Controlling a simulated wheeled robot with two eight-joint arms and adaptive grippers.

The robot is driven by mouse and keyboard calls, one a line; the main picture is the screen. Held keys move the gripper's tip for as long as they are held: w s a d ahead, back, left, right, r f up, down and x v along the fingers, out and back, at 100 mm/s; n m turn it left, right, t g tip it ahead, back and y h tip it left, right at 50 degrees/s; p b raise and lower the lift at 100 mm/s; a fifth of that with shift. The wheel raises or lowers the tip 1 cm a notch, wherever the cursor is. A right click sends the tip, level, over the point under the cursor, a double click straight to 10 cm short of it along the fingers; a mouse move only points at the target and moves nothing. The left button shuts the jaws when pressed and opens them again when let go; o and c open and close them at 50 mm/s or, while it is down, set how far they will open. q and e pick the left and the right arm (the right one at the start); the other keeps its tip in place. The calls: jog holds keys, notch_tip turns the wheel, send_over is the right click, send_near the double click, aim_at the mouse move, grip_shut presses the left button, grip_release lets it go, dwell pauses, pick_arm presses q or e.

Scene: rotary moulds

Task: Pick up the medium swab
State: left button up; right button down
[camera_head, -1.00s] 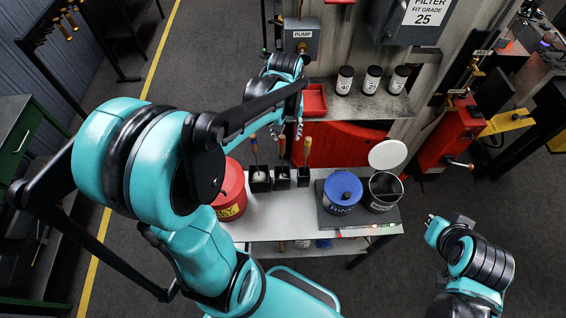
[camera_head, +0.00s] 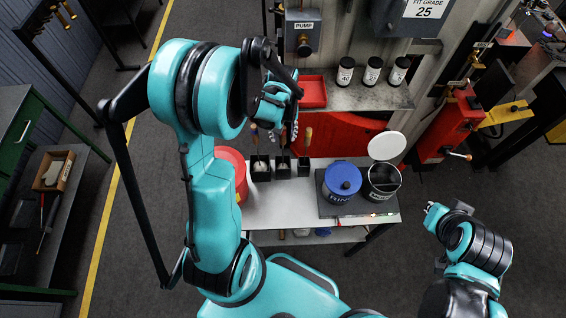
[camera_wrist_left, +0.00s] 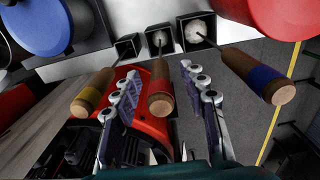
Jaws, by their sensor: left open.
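Three wooden-handled swabs stand in black square holders on the light table. In the left wrist view, the middle swab (camera_wrist_left: 160,92) is between my left gripper's fingers (camera_wrist_left: 160,74), with its handle end towards the camera. Its holder (camera_wrist_left: 158,38) stands between the other two. The left swab (camera_wrist_left: 92,94) is outside the left finger. The right swab (camera_wrist_left: 260,80), with a blue band and large pale head, is outside the right finger. My left gripper (camera_head: 282,128) is open above the holders (camera_head: 283,167). Whether it touches the middle swab I cannot tell. My right gripper (camera_head: 434,212) is low at the right, its fingers unclear.
A blue lidded pot (camera_head: 341,181) and an open dark pot (camera_head: 382,183) stand on a dark mat at the table's right. A red can (camera_head: 238,172) is left of the holders. A red tray (camera_head: 312,91) and several black-lidded jars are on the shelf behind.

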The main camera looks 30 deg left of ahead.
pick_arm(q)
grip_shut()
jog(key=shift+r, duration=0.15)
